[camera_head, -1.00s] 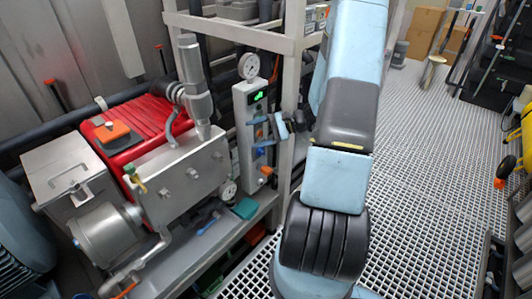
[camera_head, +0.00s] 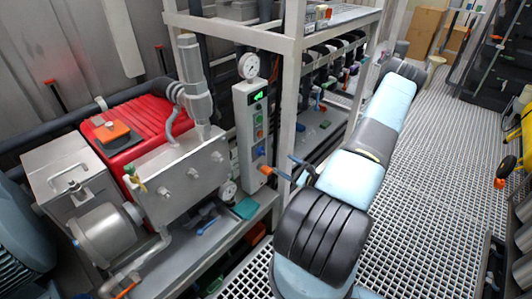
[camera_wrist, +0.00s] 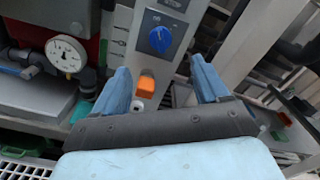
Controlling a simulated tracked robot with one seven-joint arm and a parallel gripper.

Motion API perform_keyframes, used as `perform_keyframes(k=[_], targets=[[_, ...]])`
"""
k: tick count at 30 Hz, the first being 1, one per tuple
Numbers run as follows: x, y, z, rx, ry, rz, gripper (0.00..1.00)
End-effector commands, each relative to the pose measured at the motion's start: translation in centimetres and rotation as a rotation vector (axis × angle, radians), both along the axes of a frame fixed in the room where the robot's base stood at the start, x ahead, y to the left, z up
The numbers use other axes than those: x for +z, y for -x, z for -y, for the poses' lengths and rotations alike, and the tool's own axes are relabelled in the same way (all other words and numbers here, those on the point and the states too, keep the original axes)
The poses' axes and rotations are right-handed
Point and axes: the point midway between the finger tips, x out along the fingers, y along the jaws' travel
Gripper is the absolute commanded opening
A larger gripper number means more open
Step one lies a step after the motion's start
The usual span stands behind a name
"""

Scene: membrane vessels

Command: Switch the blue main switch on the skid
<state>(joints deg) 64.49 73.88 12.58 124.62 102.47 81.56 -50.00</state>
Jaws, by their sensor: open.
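The blue main switch (camera_wrist: 160,39) is a round knob on the grey control box in the wrist view, with its pointer upright or nearly so. In the head view the switch (camera_head: 260,151) shows on the lower front of the control box (camera_head: 244,120). My gripper (camera_wrist: 160,66) is open and empty, its two blue fingers spread wide. In the wrist picture the switch lies just beyond and between the fingertips, apart from them. In the head view my gripper (camera_head: 280,167) is at the lower right of the switch, partly hidden by my arm.
An orange knob (camera_wrist: 146,86) sits below the switch, between the fingers in the wrist picture. A pressure gauge (camera_wrist: 66,54) is at the left. A grey frame post (camera_head: 289,110) stands right beside the box. Grating floor (camera_head: 430,200) is free at the right.

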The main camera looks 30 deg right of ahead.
Motion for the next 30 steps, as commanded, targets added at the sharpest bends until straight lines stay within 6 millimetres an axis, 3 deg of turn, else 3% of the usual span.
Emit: perform_keyframes(k=[5,21,30], targets=[[0.0,-1.6,-0.6,0.0,0.0,0.0,0.74],[0.0,-10.2,-3.7,0.0,0.001,0.001,0.74],[0.0,-12.6,-4.5,-0.001,0.0,0.0,0.74]])
